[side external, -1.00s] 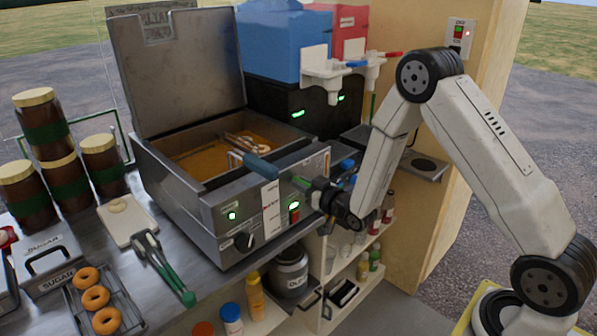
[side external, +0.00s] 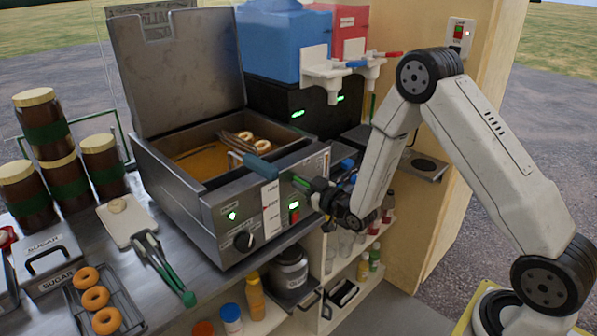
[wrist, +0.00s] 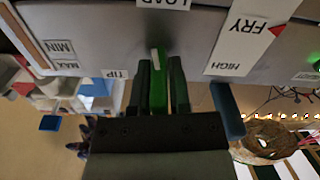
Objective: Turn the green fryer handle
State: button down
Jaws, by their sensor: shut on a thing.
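The steel fryer (side external: 190,215) stands on the counter with its lid up. Its green handle (side external: 300,182) is on the right of the front panel. My gripper (side external: 314,186) reaches it from the right and is shut on it; the fingers hide much of the handle. In the wrist view, the handle (wrist: 158,72) is between my fingers (wrist: 162,88), close to the panel, with a white mark at its end. LOAD, TIP and FRY labels surround it. A basket with doughnuts (side external: 245,136) shows above the oil (side external: 202,158).
A blue-gripped basket handle (side external: 258,165) juts over the fryer front, close above my gripper. A black knob (side external: 243,241) sits lower left on the panel. Green-handled tongs (side external: 165,268) and a doughnut tray (side external: 118,300) lie on the counter. Shelves with bottles are below right.

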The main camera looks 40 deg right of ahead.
jog(key=shift+n, duration=2.7)
jog(key=shift+a+f+n, duration=0.1)
jog(key=shift+n, duration=5.6)
jog(key=shift+f+n, duration=0.1)
jog(key=shift+n, duration=2.7)
jog(key=c, duration=0.6)
grip_release()
jog(key=shift+s, duration=0.1)
jog(key=shift+s, duration=3.8)
